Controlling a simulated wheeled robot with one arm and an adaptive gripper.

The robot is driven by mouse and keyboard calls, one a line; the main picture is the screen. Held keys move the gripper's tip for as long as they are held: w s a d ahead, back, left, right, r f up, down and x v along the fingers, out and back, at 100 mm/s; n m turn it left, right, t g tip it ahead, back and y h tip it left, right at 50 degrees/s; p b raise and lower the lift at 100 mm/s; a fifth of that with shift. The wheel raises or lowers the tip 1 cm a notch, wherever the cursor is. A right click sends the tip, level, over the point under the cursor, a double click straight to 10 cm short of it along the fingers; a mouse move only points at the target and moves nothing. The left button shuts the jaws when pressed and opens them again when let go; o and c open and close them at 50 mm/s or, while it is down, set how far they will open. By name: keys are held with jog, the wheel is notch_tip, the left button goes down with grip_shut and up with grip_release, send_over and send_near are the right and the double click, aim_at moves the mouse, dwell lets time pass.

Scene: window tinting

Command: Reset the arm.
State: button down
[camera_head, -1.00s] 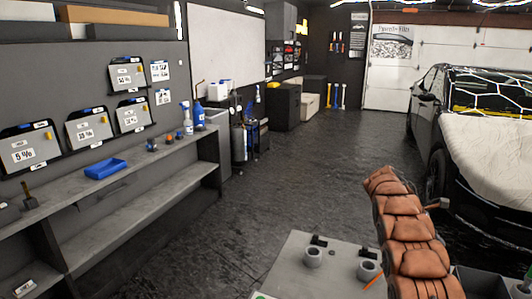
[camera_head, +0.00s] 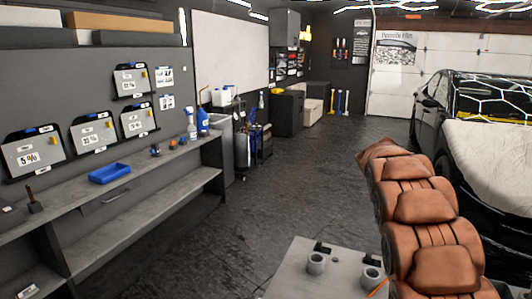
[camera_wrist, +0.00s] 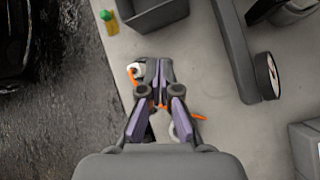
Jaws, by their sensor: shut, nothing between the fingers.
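My gripper (camera_wrist: 160,104) shows in the wrist view with its purple-grey fingers together and nothing held between them. It points down over a light grey work surface (camera_wrist: 205,40).
A dark bin (camera_wrist: 155,12), a small green bottle (camera_wrist: 108,22) and a black-and-white roll (camera_wrist: 267,75) lie around the gripper. A long bench (camera_head: 140,182) with a blue tray (camera_head: 109,173) runs along the left wall. A dark car (camera_head: 450,120) stands at the right. The middle floor is clear.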

jog(key=s+a+f+m+t+y, duration=0.1)
jog(key=s+a+f+m+y, duration=0.2)
jog(key=s+a, duration=2.7)
jog(key=s+m+y, duration=0.3)
jog(key=s+m, duration=0.1)
jog(key=m, duration=0.1)
jog(key=shift+t+y, duration=0.3)
jog(key=shift+a, duration=0.15)
